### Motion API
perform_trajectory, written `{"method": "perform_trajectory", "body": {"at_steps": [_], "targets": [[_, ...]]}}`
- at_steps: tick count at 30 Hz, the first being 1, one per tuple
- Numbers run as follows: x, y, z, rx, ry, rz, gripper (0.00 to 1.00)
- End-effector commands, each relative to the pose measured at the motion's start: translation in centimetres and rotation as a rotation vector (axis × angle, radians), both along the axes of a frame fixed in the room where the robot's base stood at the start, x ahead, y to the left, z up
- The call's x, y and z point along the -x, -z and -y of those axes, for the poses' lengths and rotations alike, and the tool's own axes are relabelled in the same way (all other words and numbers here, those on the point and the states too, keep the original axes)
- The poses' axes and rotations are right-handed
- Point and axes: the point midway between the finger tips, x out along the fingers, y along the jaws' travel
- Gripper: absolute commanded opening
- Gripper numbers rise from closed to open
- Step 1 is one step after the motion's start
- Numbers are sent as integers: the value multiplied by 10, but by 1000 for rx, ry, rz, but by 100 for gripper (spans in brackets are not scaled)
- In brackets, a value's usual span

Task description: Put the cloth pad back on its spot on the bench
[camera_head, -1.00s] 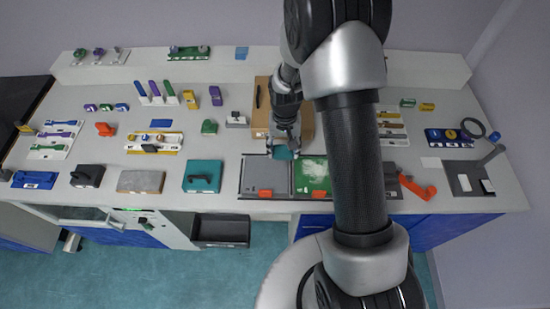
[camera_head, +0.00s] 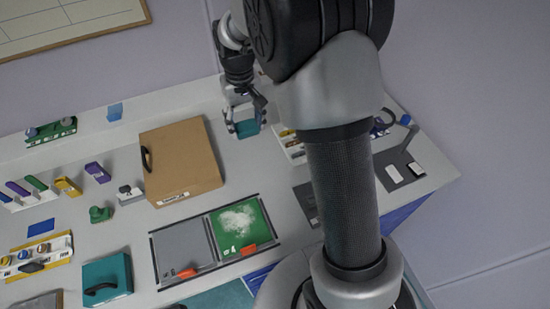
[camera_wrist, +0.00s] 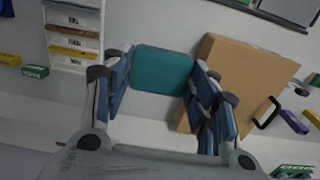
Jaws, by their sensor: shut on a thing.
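The teal cloth pad (camera_head: 248,129) is held between the fingers of my gripper (camera_head: 242,122), at the back of the bench to the right of the cardboard box. In the wrist view the pad (camera_wrist: 162,70) is a flat rounded square, gripped at its two sides by the fingers of my gripper (camera_wrist: 160,82). It appears to be above the bench top (camera_head: 190,110); the exact height is hard to tell. I cannot tell which patch of the bench is the pad's spot.
The cardboard box (camera_head: 180,155) stands left of my gripper. A tray with grey and green panels (camera_head: 185,245) lies in front, white powder on the green one. A rack with labelled slots (camera_wrist: 75,20) is near the pad. Bare bench lies between box and rack.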

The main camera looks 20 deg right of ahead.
Motion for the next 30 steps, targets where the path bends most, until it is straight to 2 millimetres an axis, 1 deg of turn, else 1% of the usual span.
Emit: {"method": "perform_trajectory", "body": {"at_steps": [2, 5, 15, 19, 22, 28, 30], "targets": [[0, -1, -2, 0, -10, 0, 31], [1, 12, -2, 0, -14, -4, 31], [1, 103, -2, 0, -13, -5, 31], [1, 132, -2, 0, -13, -3, 31], [0, 146, -2, 0, -13, -1, 31], [0, 158, -2, 0, -12, -1, 31], [0, 167, -2, 0, -12, -1, 31]]}}
